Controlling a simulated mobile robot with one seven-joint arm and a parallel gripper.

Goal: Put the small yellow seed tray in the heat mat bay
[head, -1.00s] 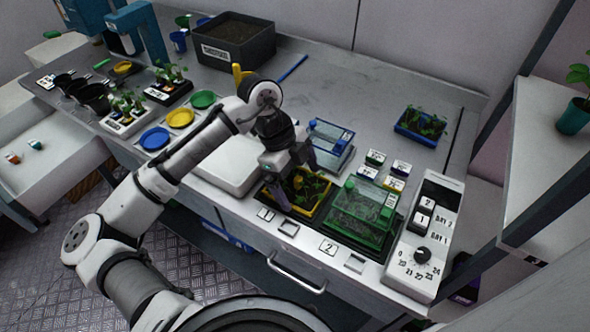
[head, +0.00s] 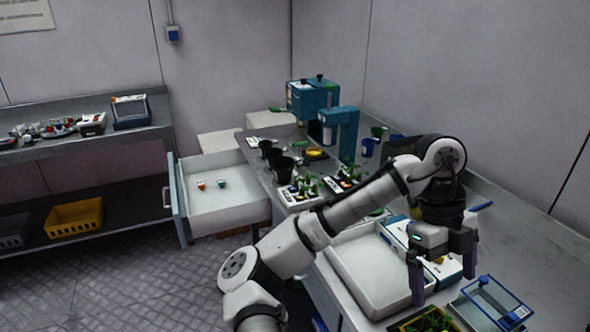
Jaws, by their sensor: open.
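The small yellow seed tray (head: 408,321), with green seedlings, shows at the bottom edge of the head view and is partly cut off. My gripper (head: 444,284) points down with its two dark fingers spread wide and nothing between them. It is above and behind the tray in the picture, apart from it. The heat mat bays are almost wholly below the frame, so I cannot see now what the tray rests on. A clear cover with a blue frame (head: 494,301) lies to the right of the tray.
A white open tray (head: 352,262) is left of my gripper. Seedling pots (head: 301,187), dark cups (head: 281,166) and a teal machine (head: 346,130) stand farther back. An open white drawer (head: 228,205) juts out at left. A shelf (head: 85,138) stands beyond it, across open floor.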

